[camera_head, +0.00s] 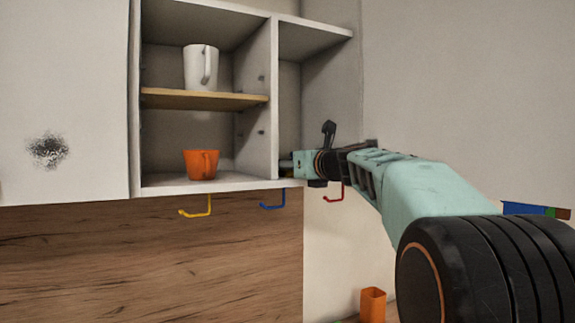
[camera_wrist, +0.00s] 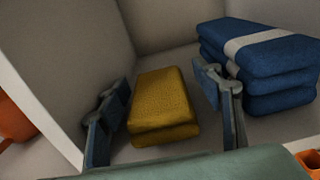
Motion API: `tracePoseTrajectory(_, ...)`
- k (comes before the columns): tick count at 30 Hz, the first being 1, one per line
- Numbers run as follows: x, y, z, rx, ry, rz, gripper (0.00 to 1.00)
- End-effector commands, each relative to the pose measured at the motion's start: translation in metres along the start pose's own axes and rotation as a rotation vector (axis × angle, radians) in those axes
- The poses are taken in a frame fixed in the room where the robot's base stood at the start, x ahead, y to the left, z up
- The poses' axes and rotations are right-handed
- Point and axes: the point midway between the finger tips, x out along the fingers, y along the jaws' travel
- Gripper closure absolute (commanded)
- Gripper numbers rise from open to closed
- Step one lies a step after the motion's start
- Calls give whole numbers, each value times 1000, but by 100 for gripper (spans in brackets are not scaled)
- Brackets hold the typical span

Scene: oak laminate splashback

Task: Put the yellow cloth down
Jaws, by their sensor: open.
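The yellow cloth (camera_wrist: 162,105) is a folded stack lying on the floor of a cupboard compartment in the wrist view. My gripper (camera_wrist: 163,88) is open, with one finger on each side of the cloth. A gap shows between the cloth and the right finger; the left finger is close to the cloth's left side, and I cannot tell if it touches. In the head view my gripper (camera_head: 290,165) reaches into the right-hand compartment of the wall cupboard (camera_head: 272,100). The cloth is almost wholly hidden there.
Folded blue cloths (camera_wrist: 258,55) are stacked right of my gripper. An upright divider stands to its left. An orange mug (camera_head: 201,164) and a white mug (camera_head: 201,67) stand in the left compartment. Yellow (camera_head: 197,211), blue (camera_head: 273,205) and red (camera_head: 335,197) hooks hang below.

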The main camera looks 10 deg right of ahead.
Motion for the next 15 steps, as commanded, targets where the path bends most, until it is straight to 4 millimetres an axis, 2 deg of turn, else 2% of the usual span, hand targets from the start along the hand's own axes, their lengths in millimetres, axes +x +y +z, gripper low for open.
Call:
tracePoseTrajectory(6, 0, 4, 1, 0, -2, 8, 37)
tracePoseTrajectory(11, 1, 5, -6, 0, -2, 9, 37)
tracePoseTrajectory(15, -25, 4, -4, -1, -5, 7, 37)
